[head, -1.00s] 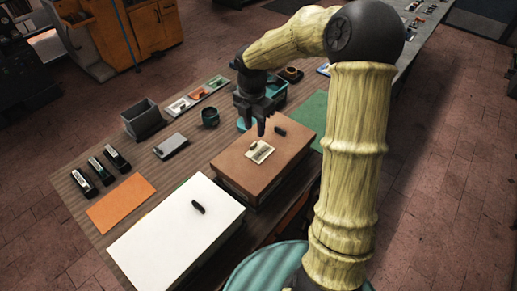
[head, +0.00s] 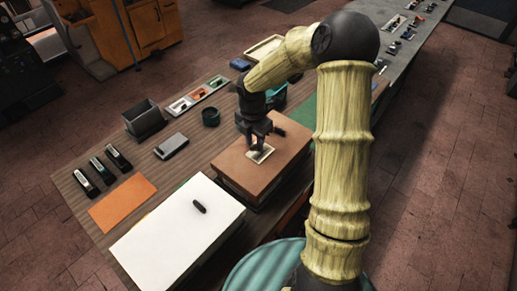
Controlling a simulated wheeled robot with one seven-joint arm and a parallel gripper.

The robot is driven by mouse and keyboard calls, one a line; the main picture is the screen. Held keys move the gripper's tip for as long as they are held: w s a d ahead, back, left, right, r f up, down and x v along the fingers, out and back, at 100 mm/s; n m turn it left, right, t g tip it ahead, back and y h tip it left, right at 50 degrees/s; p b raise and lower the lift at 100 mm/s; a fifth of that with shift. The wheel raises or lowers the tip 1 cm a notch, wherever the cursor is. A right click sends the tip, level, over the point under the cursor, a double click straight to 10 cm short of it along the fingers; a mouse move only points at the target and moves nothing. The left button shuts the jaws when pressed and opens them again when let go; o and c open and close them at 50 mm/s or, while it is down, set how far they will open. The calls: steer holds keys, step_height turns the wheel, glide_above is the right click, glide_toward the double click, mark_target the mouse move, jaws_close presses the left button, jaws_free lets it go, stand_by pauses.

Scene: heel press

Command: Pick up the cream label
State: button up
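The cream label (head: 262,157) lies on top of the brown box (head: 236,172) on the workbench. My gripper (head: 258,147) points down right over the label, its fingertips at or just above it and covering part of it. I cannot tell whether the fingers touch the label or how far apart they are. A small dark object (head: 279,132) lies on the brown box just behind the gripper.
A white box (head: 170,245) with a dark object (head: 199,207) on top stands in front. An orange sheet (head: 122,203), several dark tools (head: 103,171), a grey block (head: 171,146), a grey bin (head: 144,119) and a dark green cup (head: 210,117) occupy the bench's left side.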

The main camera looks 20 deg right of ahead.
mark_target(254, 150)
stand_by(0.4)
jaws_close()
steer(key=shift+r, duration=0.1)
step_height(254, 150, up, 10)
steer(key=b, duration=0.1)
stand_by(0.5)
steer(key=shift+p, duration=0.55)
steer(key=s+a+f+p, duration=0.1)
steer(key=s+f+p, duration=0.2)
steer(key=s+p, duration=0.4)
steer(key=p, duration=0.6)
steer(key=shift+s+a, duration=0.3)
